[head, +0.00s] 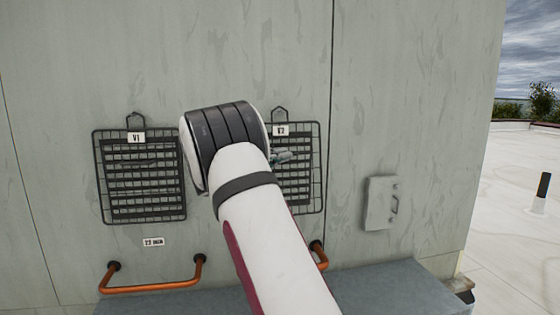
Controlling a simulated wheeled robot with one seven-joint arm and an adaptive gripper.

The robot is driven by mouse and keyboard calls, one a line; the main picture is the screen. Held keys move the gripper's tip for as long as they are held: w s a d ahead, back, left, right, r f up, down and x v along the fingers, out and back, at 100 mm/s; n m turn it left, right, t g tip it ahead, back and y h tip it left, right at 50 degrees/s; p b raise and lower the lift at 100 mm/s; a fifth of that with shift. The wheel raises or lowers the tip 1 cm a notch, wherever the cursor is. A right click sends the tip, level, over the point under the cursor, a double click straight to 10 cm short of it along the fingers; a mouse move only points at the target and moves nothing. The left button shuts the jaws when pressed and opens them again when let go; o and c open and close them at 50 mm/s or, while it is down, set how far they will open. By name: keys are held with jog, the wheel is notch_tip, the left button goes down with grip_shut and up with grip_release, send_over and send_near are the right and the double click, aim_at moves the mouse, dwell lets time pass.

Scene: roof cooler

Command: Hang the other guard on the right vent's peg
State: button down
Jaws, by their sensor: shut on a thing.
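The other guard (318,170) is upright in front of the right vent, by the V2 label (281,131). Its top loop (279,113) shows above my wrist. Whether the loop is around the peg, I cannot tell. My wrist covers the guard's left part. Only a small grey piece of my gripper (281,157) shows beside the wrist, against this guard, and it is shut on it. The fingertips are mostly hidden.
An orange handrail (150,287) sits low on the wall at left; another (321,257) is partly behind my arm. A grey box with a handle (379,203) is fixed at right. A blue-grey ledge (410,292) runs along the bottom. Open roof lies at far right.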

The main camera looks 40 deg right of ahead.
jog(key=shift+w+d+b, duration=0.4)
jog(key=shift+w, duration=0.2)
jog(key=shift+w+d+b, duration=0.35)
jog(key=shift+w+b, duration=0.05)
jog(key=shift+w, duration=0.2)
jog(key=shift+w+d+f+b, duration=0.25)
jog(key=shift+w+f+b, duration=0.15)
jog(key=shift+w+b, duration=0.1)
jog(key=shift+f, duration=0.1)
jog(key=c, duration=1.7)
grip_release()
jog(key=shift+f, duration=0.1)
